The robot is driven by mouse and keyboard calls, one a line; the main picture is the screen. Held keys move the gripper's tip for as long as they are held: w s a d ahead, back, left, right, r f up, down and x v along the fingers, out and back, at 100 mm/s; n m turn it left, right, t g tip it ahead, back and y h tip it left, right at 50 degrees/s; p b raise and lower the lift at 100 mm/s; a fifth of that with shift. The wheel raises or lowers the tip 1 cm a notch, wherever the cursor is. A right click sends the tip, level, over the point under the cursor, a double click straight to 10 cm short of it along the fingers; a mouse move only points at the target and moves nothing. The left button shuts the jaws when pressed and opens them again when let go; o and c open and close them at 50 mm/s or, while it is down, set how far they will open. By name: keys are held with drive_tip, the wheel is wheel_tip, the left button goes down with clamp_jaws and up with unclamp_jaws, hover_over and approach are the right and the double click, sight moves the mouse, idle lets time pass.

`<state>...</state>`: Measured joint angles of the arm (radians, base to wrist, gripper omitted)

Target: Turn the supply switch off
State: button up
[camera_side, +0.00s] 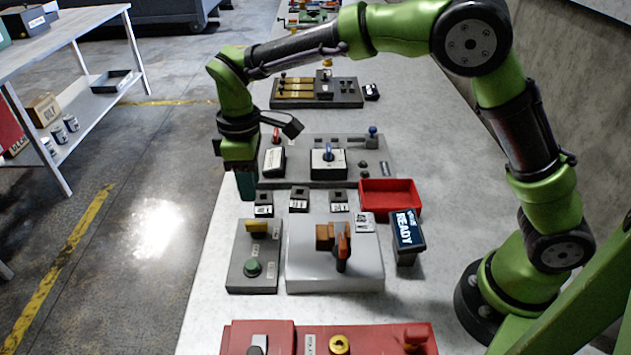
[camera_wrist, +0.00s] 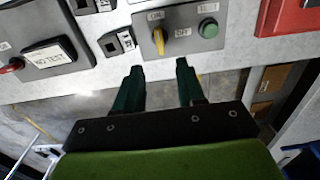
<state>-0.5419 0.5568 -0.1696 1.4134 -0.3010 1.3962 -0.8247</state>
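A grey panel (camera_side: 240,284) near the bench's left edge carries a yellow rotary knob (camera_side: 257,227) and a green push button (camera_side: 253,268). In the wrist view the yellow knob (camera_wrist: 158,41) lies roughly in line with an ON label (camera_wrist: 155,15); an OFF label (camera_wrist: 183,33) is to its right, below the green button (camera_wrist: 208,28). I cannot read the word supply on any switch. My gripper (camera_side: 246,190) points down beyond this panel at the bench's left edge. In the wrist view its dark green fingers (camera_wrist: 156,70) are apart and empty, short of the panel.
A white box (camera_side: 305,270) with an orange handle (camera_side: 342,250) is right of the panel. A READY display (camera_side: 408,230) and red tray (camera_side: 372,208) lie farther right. Small label blocks (camera_side: 299,200) and a larger grey control panel (camera_side: 300,178) are beyond. A red panel (camera_side: 280,335) is in front.

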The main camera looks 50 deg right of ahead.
sight(256, 222)
wheel_tip(256, 222, down, 10)
drive_tip(key=shift+f, duration=0.15)
idle(0.3)
clamp_jaws()
